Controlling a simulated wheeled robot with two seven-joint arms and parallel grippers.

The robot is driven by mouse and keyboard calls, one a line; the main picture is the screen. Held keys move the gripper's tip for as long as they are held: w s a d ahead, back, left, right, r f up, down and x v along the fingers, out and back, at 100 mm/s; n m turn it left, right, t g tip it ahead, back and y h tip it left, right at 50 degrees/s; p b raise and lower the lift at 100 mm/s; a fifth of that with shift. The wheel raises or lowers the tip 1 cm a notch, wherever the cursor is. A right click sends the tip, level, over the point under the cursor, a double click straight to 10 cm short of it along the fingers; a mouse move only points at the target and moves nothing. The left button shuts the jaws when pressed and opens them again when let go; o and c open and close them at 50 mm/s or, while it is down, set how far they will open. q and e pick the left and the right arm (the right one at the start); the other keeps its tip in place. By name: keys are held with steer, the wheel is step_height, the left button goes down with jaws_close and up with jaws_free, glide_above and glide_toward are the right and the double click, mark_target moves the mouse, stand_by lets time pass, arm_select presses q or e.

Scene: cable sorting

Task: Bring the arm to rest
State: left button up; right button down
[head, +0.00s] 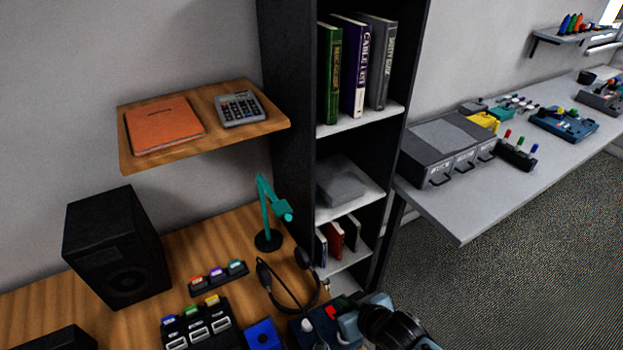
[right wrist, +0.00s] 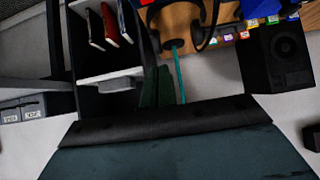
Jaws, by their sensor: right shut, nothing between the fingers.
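My right arm comes in at the bottom edge of the head view, right of the wooden desk's middle. Its grey-blue and black end (head: 362,320) is partly cut off by the frame, over the desk's right end. In the right wrist view my right gripper (right wrist: 157,86) shows as two dark green fingers close together. It is shut and empty, with the shelf unit and the teal lamp behind it. My left gripper is not in view.
The wooden desk (head: 199,252) holds a black speaker (head: 118,248), a teal lamp (head: 265,215), headphones (head: 309,283) and a block with coloured plugs (head: 203,325). A dark shelf unit (head: 286,88) stands behind. A grey bench (head: 462,226) at right holds several devices.

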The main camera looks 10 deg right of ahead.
steer(key=s+d+r+m+g+h, duration=0.1)
steer(key=s+d+r+g, duration=0.3)
steer(key=s, duration=0.5)
steer(key=s+d+r+m+g+h, duration=0.1)
steer(key=s+d+r+g+h, duration=0.15)
steer(key=s+r, duration=0.5)
steer(key=s+f+b, duration=0.2)
steer(key=f+b, duration=0.2)
steer(key=f, duration=1.3)
steer(key=s+f+b, duration=0.2)
steer(key=f+b, duration=0.2)
steer(key=f, duration=1.4)
steer(key=s+d+f+g+b, duration=0.2)
steer(key=s+f+b, duration=0.3)
steer(key=s+f, duration=1.1)
step_height(320, 180, down, 4)
steer(key=shift+d+r+n, duration=0.15)
steer(key=shift+d+n, duration=0.25)
steer(key=shift+d, duration=0.2)
steer(key=shift+y, duration=0.25)
